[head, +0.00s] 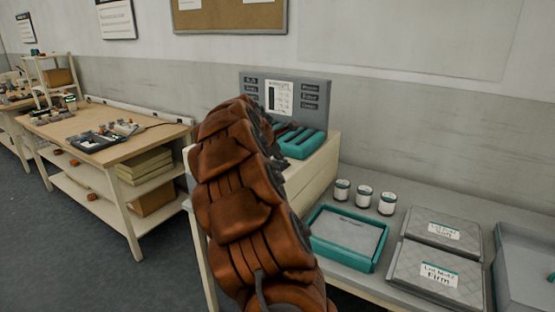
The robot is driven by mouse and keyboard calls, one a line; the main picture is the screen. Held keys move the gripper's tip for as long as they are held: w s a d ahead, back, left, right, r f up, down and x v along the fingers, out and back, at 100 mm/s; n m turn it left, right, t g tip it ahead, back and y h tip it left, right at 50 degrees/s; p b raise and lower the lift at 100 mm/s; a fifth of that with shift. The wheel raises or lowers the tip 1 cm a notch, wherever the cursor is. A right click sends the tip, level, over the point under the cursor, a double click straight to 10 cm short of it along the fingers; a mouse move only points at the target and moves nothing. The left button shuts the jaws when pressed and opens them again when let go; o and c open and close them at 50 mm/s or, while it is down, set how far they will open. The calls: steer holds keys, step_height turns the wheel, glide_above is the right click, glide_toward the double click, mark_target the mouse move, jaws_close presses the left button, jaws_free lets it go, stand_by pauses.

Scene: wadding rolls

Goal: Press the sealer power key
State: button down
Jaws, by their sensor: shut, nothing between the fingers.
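I cannot make out a clearly marked sealer or its power key in the head view. A dark low device (95,140) with small parts on it lies on the left wooden bench; whether it is the sealer I cannot tell. My brown-orange arm rises through the middle of the view and bends away from me. Its far end, with my gripper, is hidden behind the arm links, so I see no fingers. The arm also covers part of the cream stand and whatever lies behind it.
A teal slotted rack (300,143) sits on a cream stand (318,165) before a grey labelled panel (313,97). The wooden bench (150,143) has shelves with boxes.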

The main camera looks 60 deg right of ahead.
mark_target(277, 162)
steer(key=shift+f, duration=0.35)
steer(key=shift+r, duration=0.1)
steer(key=shift+r+p, duration=0.15)
steer(key=shift+p, duration=0.3)
steer(key=shift+r, duration=0.15)
steer(key=shift+r+p, duration=2.1)
steer(key=shift+r, duration=0.9)
steer(key=shift+a, duration=0.1)
